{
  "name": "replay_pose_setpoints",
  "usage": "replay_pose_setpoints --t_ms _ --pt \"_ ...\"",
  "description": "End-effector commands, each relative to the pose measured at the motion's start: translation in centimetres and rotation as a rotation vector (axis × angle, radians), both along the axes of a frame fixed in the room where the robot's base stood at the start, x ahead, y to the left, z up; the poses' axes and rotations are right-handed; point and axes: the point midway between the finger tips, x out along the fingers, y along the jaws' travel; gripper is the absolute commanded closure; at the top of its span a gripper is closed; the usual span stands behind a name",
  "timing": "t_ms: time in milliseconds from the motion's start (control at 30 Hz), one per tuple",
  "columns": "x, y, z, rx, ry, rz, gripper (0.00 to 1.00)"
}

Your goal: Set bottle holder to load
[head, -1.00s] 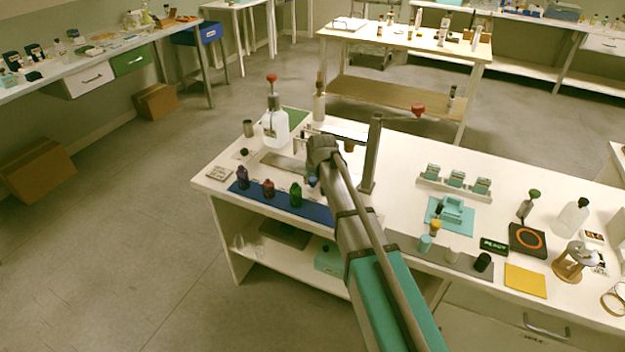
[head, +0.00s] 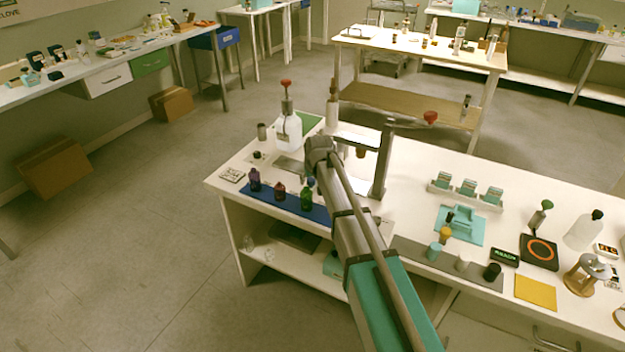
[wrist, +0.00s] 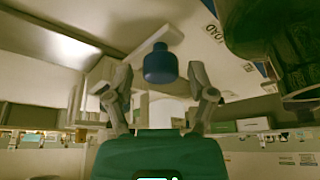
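A blue knob-like piece (wrist: 160,65) with a narrower neck stands between the two fingers of my gripper (wrist: 160,80) in the wrist view. The fingers are apart, with gaps visible on both sides of it. A pale panel (wrist: 200,22) at the upper right carries lettering that looks like LOAD, upside down. In the head view a small blue piece (head: 310,182) shows beside my arm's end, by the green bottle (head: 306,199). My fingers are hidden there behind my arm. I cannot make out the whole bottle holder or its setting.
Purple (head: 254,180) and red (head: 279,191) bottles stand on a blue strip (head: 318,214) left of my arm. A tall grey post (head: 384,160) stands close on the right. A clear bottle (head: 289,132) with a red-topped stem stands behind. A dark green shape (wrist: 280,40) looms in the wrist view.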

Motion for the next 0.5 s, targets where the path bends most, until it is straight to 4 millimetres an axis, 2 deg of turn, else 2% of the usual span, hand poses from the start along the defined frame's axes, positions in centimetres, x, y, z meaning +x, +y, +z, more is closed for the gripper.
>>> replay_pose_setpoints --t_ms 367,500 --pt "0.01 -0.21 0.08 0.0 0.001 -0.002 0.21" --pt "-0.15 -0.35 0.74 0.0 0.002 0.011 0.21"
